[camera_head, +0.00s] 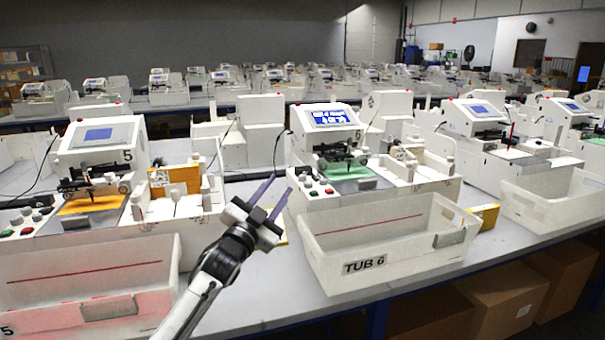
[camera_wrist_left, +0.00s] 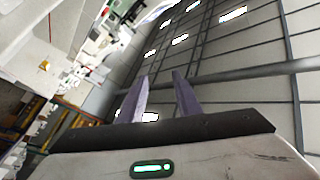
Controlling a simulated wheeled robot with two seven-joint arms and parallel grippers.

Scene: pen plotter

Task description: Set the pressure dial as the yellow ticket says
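My left gripper (camera_head: 281,183) is open and empty, held above the table in front of the machine with the lit blue screen (camera_head: 332,118). Its two parted purple fingers also show in the left wrist view (camera_wrist_left: 160,77). That machine's small knobs and buttons (camera_head: 318,187) sit on its front left corner, just right of my fingertips; I cannot tell which is the pressure dial. A yellow piece (camera_head: 281,239) lies low behind my gripper, partly hidden. Another yellow piece (camera_head: 485,217) lies beside the tub marked TUB 6 (camera_head: 366,266). No ticket writing is readable. My right gripper is not in view.
Machine 5 (camera_head: 98,133) stands at left, with a red-tinted tub (camera_head: 100,255) before it. Another machine (camera_head: 474,118) and white tub (camera_head: 545,195) stand at right. The tabletop (camera_head: 270,292) between the two front tubs is free. Cardboard boxes (camera_head: 515,290) are below.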

